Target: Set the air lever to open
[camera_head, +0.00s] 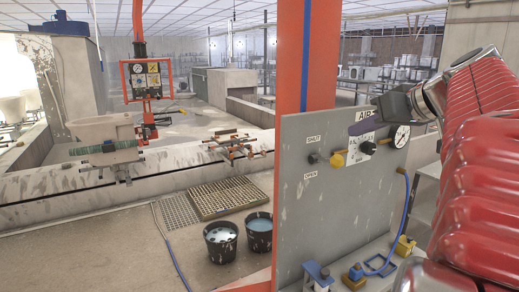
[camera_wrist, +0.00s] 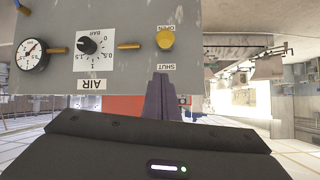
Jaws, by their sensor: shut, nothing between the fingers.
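The air lever shows in the head view as a yellow knob (camera_head: 338,160) standing out from the grey panel (camera_head: 300,222), by a dark round base. The SHUT label (camera_head: 313,140) is above the base and the OPEN label (camera_head: 310,177) below. In the upside-down wrist view the yellow knob (camera_wrist: 165,40) lies between the labels, hiding its base; its exact setting is hard to tell. My gripper (camera_head: 355,130) has purple fingers, shut and empty. In the wrist view the fingertips (camera_wrist: 160,76) appear beside the SHUT label, apart from the knob.
A dial knob (camera_head: 367,147) and a pressure gauge (camera_head: 401,136) are right of the lever on the panel. A blue hose (camera_head: 406,205) hangs below. A red post (camera_head: 305,50) stands at the panel's left. Two buckets (camera_head: 221,240) stand on the floor at left.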

